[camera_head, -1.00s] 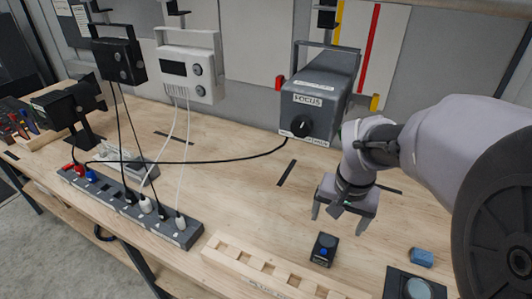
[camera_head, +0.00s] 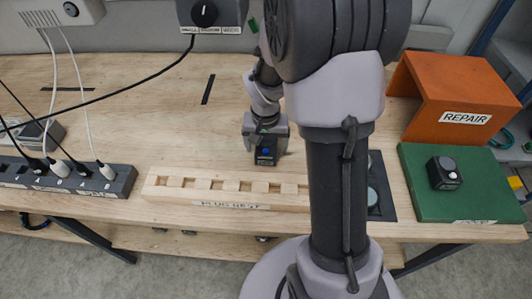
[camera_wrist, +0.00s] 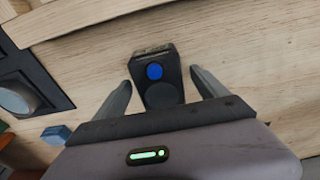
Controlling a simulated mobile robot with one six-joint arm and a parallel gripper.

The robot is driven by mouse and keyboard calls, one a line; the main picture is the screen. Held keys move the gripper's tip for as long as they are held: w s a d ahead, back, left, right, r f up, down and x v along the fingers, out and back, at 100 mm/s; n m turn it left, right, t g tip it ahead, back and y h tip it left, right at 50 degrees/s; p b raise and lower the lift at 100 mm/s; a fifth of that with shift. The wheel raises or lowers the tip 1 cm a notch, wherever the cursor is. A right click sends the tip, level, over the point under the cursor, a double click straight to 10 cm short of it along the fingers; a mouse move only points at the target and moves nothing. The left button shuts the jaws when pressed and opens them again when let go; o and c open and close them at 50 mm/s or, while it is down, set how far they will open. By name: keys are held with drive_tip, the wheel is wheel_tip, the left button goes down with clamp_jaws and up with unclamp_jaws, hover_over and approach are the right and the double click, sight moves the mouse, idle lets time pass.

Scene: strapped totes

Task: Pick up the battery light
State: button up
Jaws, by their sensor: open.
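A small black box with a blue button (camera_head: 265,153), which looks like the battery light, stands on the wooden bench behind the plug rest. It also shows in the wrist view (camera_wrist: 160,94), between my two fingers. My gripper (camera_head: 264,146) is open, with one finger on each side of the box. In the wrist view my gripper (camera_wrist: 161,80) shows a gap between each finger and the box. A similar black unit with a grey round top (camera_head: 444,173) sits on the green mat (camera_head: 490,205) at the right.
The wooden plug rest (camera_head: 228,190) lies along the bench's front edge. A power strip (camera_head: 115,182) with plugs and cables is at the left. An orange REPAIR stand (camera_head: 450,90) is at the right. A dark panel (camera_wrist: 30,88) and a blue block (camera_wrist: 55,134) lie nearby.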

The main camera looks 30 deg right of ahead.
drive_tip(key=shift+f, duration=0.15)
clamp_jaws()
idle(0.4)
